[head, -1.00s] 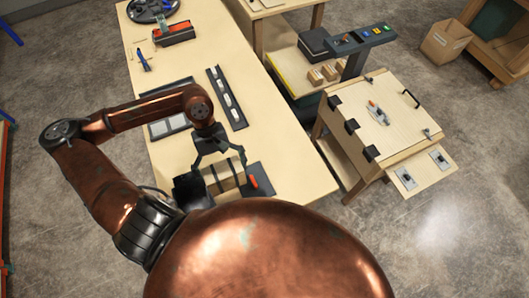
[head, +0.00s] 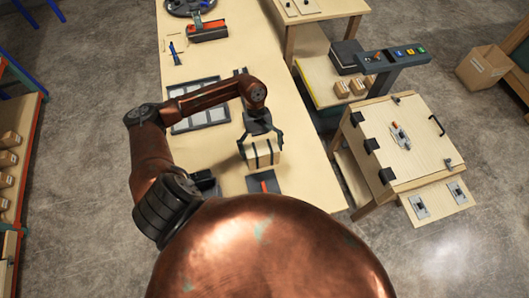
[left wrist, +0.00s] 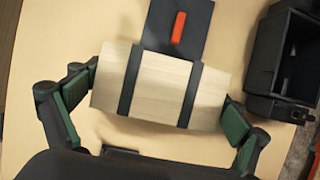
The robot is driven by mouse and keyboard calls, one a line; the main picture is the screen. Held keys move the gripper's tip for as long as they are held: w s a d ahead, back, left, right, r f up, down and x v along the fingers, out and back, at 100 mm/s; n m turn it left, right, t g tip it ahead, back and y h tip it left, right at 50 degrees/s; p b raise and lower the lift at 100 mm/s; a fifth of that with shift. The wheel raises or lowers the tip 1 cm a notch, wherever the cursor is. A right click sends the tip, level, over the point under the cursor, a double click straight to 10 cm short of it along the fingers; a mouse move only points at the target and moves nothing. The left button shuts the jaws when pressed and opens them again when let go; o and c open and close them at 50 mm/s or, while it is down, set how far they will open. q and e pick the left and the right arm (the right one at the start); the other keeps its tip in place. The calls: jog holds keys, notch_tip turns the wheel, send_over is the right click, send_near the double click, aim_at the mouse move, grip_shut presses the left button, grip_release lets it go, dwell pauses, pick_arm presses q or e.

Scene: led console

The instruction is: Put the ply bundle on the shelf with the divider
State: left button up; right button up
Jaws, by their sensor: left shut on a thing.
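The ply bundle (head: 262,155) is a pale wood block with two dark straps. My left gripper (head: 261,140) is shut on it and holds it over the wooden table, seemingly just above the top. In the left wrist view, the ply bundle (left wrist: 160,85) lies crosswise between the green-padded fingers of the left gripper (left wrist: 158,105), one finger at each end. A shelf unit (head: 32,130) with orange-edged posts and several boxes stands at the left edge of the head view. I cannot make out a divider on it. My right gripper is not in view.
A dark plate with a red bar (left wrist: 178,28) lies beside the bundle on the table (head: 215,70). A black bin (left wrist: 285,60) stands close by. A panelled tray (head: 200,118) lies farther back. A slanted console (head: 405,140) stands at the right. Bare floor lies left of the table.

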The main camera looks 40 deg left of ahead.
pick_arm(q)
jog(key=shift+w+f, duration=1)
jog(key=shift+f, duration=0.25)
notch_tip(320, 180, down, 3)
jog(key=shift+a+r+p, duration=0.1)
jog(key=shift+r+p, duration=0.05)
jog(key=shift+p, duration=0.7)
jog(key=shift+f+b, duration=0.25)
jog(key=shift+b, duration=0.05)
jog(key=o, duration=1.8)
